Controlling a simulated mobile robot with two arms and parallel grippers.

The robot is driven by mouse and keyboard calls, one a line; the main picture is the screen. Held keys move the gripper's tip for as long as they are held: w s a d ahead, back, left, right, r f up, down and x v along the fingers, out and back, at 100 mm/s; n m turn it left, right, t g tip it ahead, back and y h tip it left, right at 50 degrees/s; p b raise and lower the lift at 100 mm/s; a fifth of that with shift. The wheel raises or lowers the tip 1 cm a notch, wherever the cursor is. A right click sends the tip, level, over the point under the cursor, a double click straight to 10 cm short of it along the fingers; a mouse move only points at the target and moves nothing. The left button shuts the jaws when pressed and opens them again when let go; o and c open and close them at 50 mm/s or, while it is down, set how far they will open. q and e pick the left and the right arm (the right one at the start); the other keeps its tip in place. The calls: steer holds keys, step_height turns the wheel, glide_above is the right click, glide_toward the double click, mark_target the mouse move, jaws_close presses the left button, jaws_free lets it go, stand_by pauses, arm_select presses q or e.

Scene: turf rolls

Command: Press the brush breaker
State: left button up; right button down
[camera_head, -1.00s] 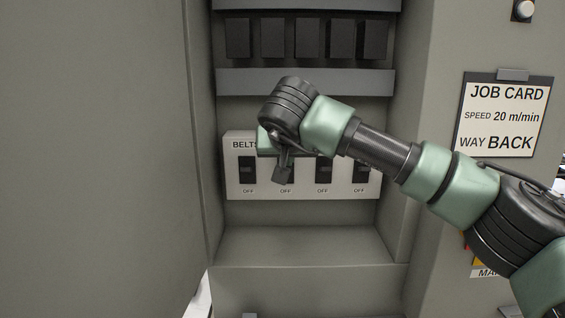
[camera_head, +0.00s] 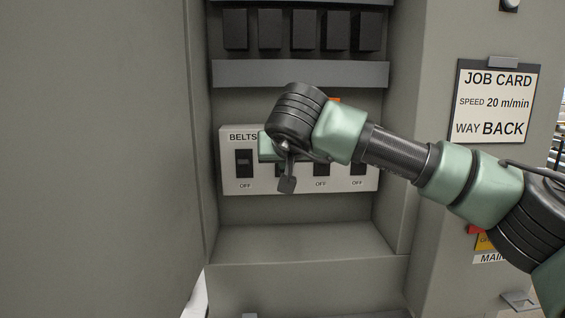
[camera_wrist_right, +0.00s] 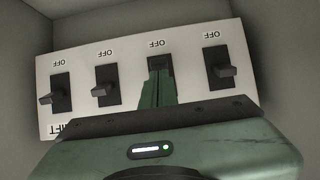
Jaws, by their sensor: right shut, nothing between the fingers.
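A white breaker panel (camera_head: 232,188) sits in the cabinet recess with a row of dark breakers, each with OFF below it. The leftmost breaker (camera_head: 244,163) is labelled BELTS. My right gripper (camera_head: 287,185) is shut and empty, pointing at the second breaker from the left. The arm hides that breaker and most labels, so I cannot read a brush label. In the upside-down right wrist view, the closed fingers (camera_wrist_right: 160,88) overlap the lower part of that breaker (camera_wrist_right: 160,63); contact is unclear. The LIFT breaker (camera_wrist_right: 60,94) is at that view's left. My left gripper is out of view.
Several black blocks (camera_head: 270,30) line the shelf above, over a grey ledge (camera_head: 300,74). Recess walls stand close on both sides. A job card (camera_head: 495,103) hangs at right. An orange piece (camera_head: 333,99) shows just above my arm. The recess floor (camera_head: 300,243) is clear.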

steer(key=shift+d, duration=0.1)
steer(key=shift+r, duration=0.2)
steer(key=shift+r+p, duration=0.7)
steer(key=shift+p, duration=0.05)
steer(key=shift+f, duration=0.1)
